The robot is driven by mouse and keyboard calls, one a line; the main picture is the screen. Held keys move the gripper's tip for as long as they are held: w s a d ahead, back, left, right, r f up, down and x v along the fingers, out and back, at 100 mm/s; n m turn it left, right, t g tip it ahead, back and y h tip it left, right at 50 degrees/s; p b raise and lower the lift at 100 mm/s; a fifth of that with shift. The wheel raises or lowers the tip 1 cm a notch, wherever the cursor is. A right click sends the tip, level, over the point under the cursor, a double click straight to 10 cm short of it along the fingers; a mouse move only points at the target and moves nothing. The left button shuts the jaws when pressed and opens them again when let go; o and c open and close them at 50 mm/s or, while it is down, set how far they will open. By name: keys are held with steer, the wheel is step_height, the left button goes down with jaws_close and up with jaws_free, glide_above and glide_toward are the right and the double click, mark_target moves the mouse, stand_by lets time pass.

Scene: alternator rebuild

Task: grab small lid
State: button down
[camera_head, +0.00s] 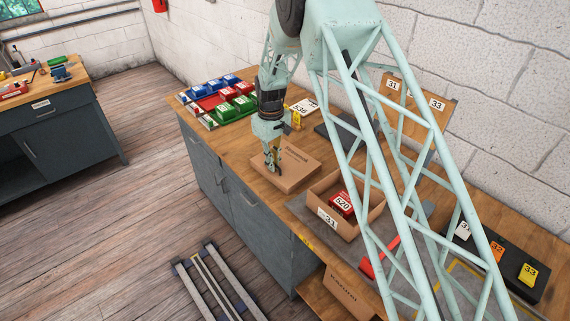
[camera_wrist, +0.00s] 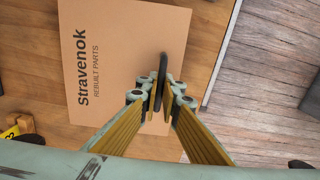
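The small lid (camera_wrist: 115,45) is a flat brown cardboard piece printed "Stravenok Rebuilt Parts". In the head view the lid (camera_head: 297,176) lies on the wooden workbench, left of an open cardboard box. A thin black handle (camera_wrist: 162,68) stands up from it near its right side in the wrist view. My gripper (camera_wrist: 162,98) points down over the lid, its fingertips close in on both sides of the handle. It looks shut on the handle. In the head view my gripper (camera_head: 274,166) is over the lid's left part. The exact finger contact is partly hidden.
The open box (camera_head: 327,218) holds a red part labelled 520 (camera_head: 341,204). Blue, red and green bins (camera_head: 227,95) stand at the bench's far end. A yellow item labelled 536 (camera_head: 300,107) lies behind the lid. A brick wall (camera_head: 225,30) runs along the back.

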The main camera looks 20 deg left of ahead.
steer(key=shift+r, duration=0.1)
stand_by(0.4)
steer(key=shift+r, duration=4.9)
